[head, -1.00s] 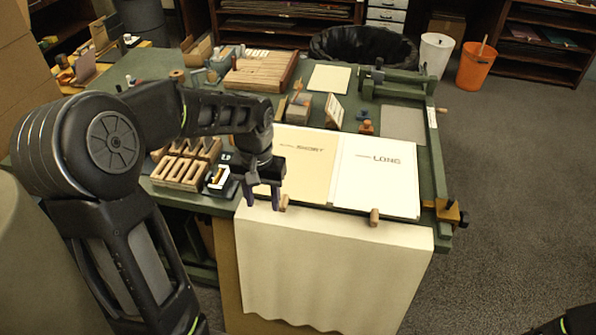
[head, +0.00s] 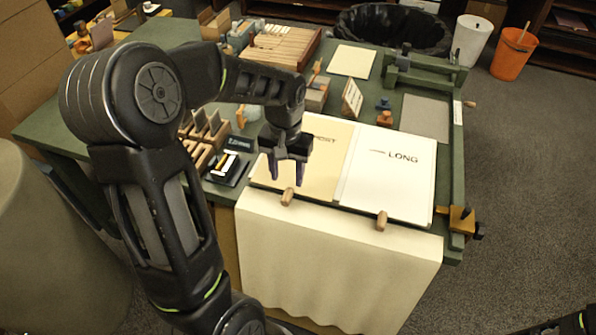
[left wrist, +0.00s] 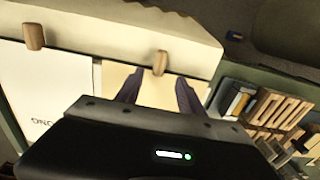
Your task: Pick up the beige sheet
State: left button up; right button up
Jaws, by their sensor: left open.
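A beige sheet (head: 324,180), with dark print ending in "ORT" partly hidden by my arm, lies flat on the green table beside a white sheet marked LONG (head: 391,165). It also shows in the left wrist view (left wrist: 155,92), between my fingers. My left gripper (head: 287,170) is open and empty, fingers pointing down over the left part of the beige sheet. In the left wrist view its fingers (left wrist: 158,84) are spread over that sheet near its front edge. I cannot tell the height of the gap.
Wooden pegs (head: 288,197) (head: 381,221) stand at the front edge, above a hanging cream cloth (head: 330,262). A black tray (head: 228,168) and slotted wooden racks lie left of the gripper. A smaller cream sheet (head: 352,61) lies farther back.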

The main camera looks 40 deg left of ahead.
aim_at(288, 193)
pick_arm(q)
jog(key=shift+f, duration=0.45)
jog(key=shift+f, duration=0.1)
jog(key=f, duration=0.2)
jog(key=f+p, duration=0.1)
jog(key=f, duration=0.2)
jog(key=shift+s+d, duration=0.1)
jog(key=shift+s, duration=0.1)
jog(key=shift+c, duration=0.5)
grip_shut()
